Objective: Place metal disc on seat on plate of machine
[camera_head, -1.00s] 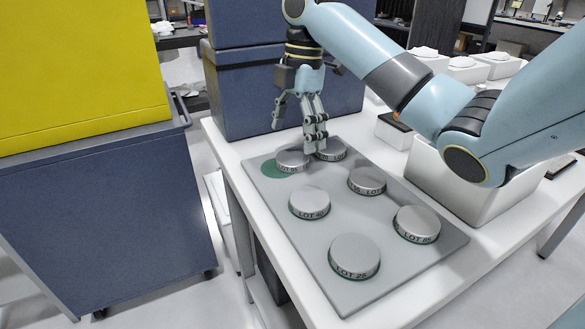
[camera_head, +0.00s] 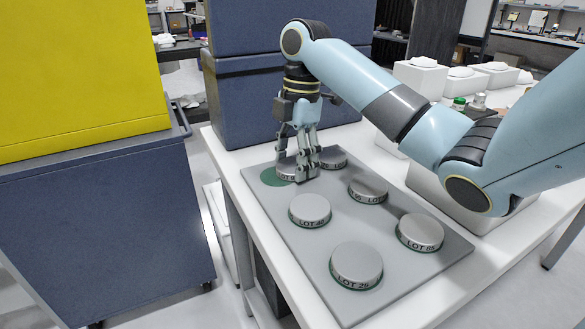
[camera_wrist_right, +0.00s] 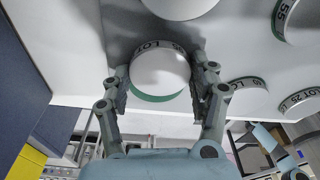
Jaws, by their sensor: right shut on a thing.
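Several silver metal discs with LOT labels stand on a grey plate (camera_head: 395,275) on the white table. My right gripper (camera_head: 297,172) is at the far end of this plate, shut on the far-left disc (camera_head: 284,168). In the right wrist view, that disc (camera_wrist_right: 160,68) sits between the two fingers, its label partly hidden. A green round patch (camera_head: 274,178) shows beside and under it; I cannot tell whether the disc is lifted. No separate machine is clearly identifiable.
A further disc (camera_head: 333,158) stands close to the right of the gripper. A dark blue cabinet (camera_head: 240,90) rises just behind the plate. White boxes (camera_head: 421,76) stand to the back right. A yellow block on a blue cart (camera_head: 105,220) is at left.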

